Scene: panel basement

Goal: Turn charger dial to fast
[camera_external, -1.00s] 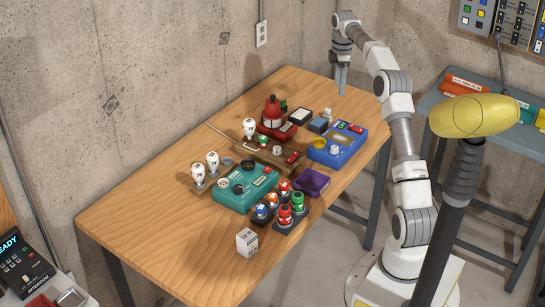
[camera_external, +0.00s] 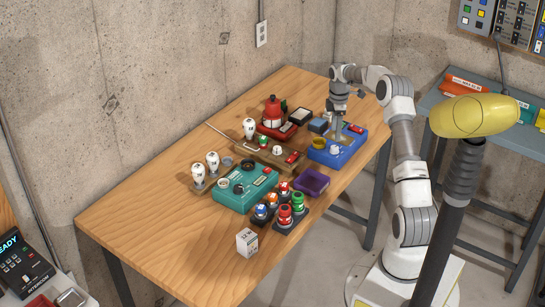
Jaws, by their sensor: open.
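A blue box (camera_external: 345,155) stands near the right end of the wooden table. It has a yellow round part (camera_external: 319,143) and a pale knob (camera_external: 335,150) on top, plus a red part at its back right. A teal box (camera_external: 247,199) with round dark and pale parts sits nearer the table's middle. Labels are too small to read, so I cannot tell which dial is the charger's or where it points. My gripper (camera_external: 338,136) is open and points down over the blue box, close to the pale knob. I cannot tell whether it touches; it hides part of the box.
A red device (camera_external: 272,119) and a brown wooden board with a white bulb stand left of the blue box. A purple tray (camera_external: 312,182), several coloured knobbed blocks and a white box (camera_external: 247,242) lie in front. The table's left front is clear.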

